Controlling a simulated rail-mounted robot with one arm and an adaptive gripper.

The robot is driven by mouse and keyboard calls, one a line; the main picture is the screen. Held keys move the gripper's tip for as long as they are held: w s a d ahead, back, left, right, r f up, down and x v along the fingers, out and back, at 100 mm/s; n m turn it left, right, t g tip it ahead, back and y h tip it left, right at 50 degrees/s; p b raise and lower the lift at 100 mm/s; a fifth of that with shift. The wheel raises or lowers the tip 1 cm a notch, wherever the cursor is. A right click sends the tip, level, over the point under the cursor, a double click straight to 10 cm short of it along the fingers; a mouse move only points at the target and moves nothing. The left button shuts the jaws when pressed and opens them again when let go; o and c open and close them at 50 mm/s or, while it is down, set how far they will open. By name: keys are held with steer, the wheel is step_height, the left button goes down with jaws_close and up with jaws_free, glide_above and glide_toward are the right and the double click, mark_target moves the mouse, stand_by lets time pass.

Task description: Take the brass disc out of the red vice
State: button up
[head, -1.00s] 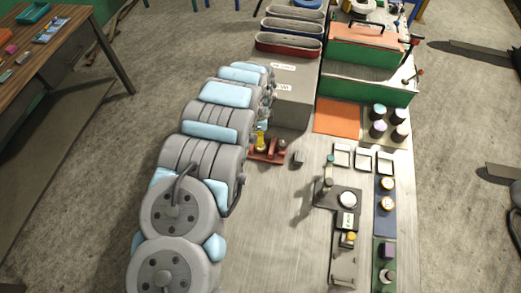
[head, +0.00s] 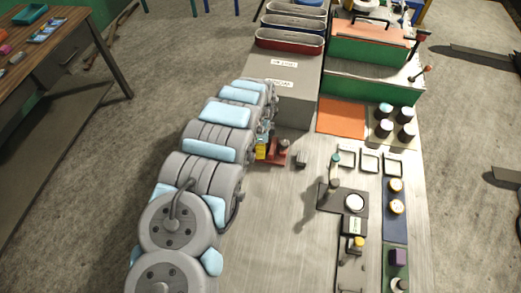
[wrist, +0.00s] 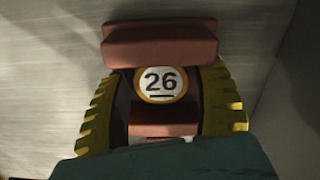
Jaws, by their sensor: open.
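The brass disc (wrist: 161,84) shows in the wrist view with a white face marked 26 and a brass rim. It sits between the far jaw (wrist: 160,44) and near jaw of the red vice. My gripper (wrist: 160,90) is open, with one yellow ribbed finger on the left and one on the right of the disc. A dark gap shows on the left; contact on the right cannot be told. In the head view the red vice (head: 279,157) stands by my gripper (head: 262,150), partly hidden by my arm. The disc cannot be made out there.
A grey box (head: 288,92) stands just behind the vice. Farther right are a dark stand (head: 330,195), square frames and trays of knobs. The bench in front of the vice is clear.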

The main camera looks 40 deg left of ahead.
steer(key=c, duration=1)
steer(key=shift+c, duration=0.3)
